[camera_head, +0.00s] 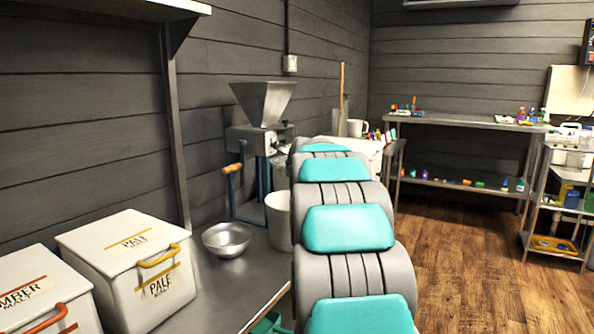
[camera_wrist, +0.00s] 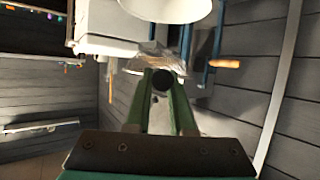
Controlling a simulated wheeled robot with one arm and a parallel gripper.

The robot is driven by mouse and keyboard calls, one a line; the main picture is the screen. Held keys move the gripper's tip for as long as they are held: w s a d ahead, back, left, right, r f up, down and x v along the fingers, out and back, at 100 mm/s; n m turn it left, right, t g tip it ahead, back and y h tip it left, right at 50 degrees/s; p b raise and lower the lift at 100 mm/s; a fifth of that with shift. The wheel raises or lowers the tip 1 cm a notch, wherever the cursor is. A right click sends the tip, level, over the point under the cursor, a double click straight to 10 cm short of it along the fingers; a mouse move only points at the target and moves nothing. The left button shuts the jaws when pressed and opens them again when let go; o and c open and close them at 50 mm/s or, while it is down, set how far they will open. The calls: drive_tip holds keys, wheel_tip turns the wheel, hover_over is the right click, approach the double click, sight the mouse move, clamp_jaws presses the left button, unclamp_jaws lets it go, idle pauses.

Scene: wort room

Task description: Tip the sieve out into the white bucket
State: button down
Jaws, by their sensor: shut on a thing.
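The white bucket (camera_head: 278,218) stands on the steel bench beside the grain mill, partly hidden by my arm. What looks like the same bucket shows at the top edge of the wrist view (camera_wrist: 165,8), cut off by the frame. My gripper (camera_wrist: 162,76) has its green fingers closed on a dark, round-ended piece, apparently the sieve's handle. A pale, shiny, see-through shape just beyond the fingertips looks like the sieve (camera_wrist: 150,62), between them and the bucket. Its contents cannot be made out.
A metal bowl (camera_head: 227,240) sits on the bench (camera_head: 215,288) in front of the bucket. The mill (camera_head: 262,135) with its hopper and wooden crank handle stands behind. White malt bins (camera_head: 125,262) fill the near left. The wooden floor (camera_head: 460,270) at right is clear.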

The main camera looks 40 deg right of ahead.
drive_tip(key=shift+f, duration=0.5)
drive_tip(key=shift+f+b, duration=0.2)
drive_tip(key=shift+b, duration=0.25)
drive_tip(key=shift+s+d+f+m+t+y+b, duration=0.2)
drive_tip(key=shift+d+f+m+t+y+b, duration=0.3)
drive_tip(key=shift+m+t+b, duration=1.75)
drive_tip(key=shift+s+d+f+m+t+y+b, duration=0.2)
drive_tip(key=shift+f+m+t+y+b, duration=0.55)
drive_tip(key=shift+m, duration=2.85)
drive_tip(key=shift+s+d+f+m+t+y+b, duration=0.3)
drive_tip(key=shift+m+t+y+b, duration=0.6)
drive_tip(key=shift+m+b, duration=1.6)
drive_tip(key=shift+f+m+p, duration=0.1)
drive_tip(key=shift+m+p, duration=0.35)
drive_tip(key=shift+m, duration=0.1)
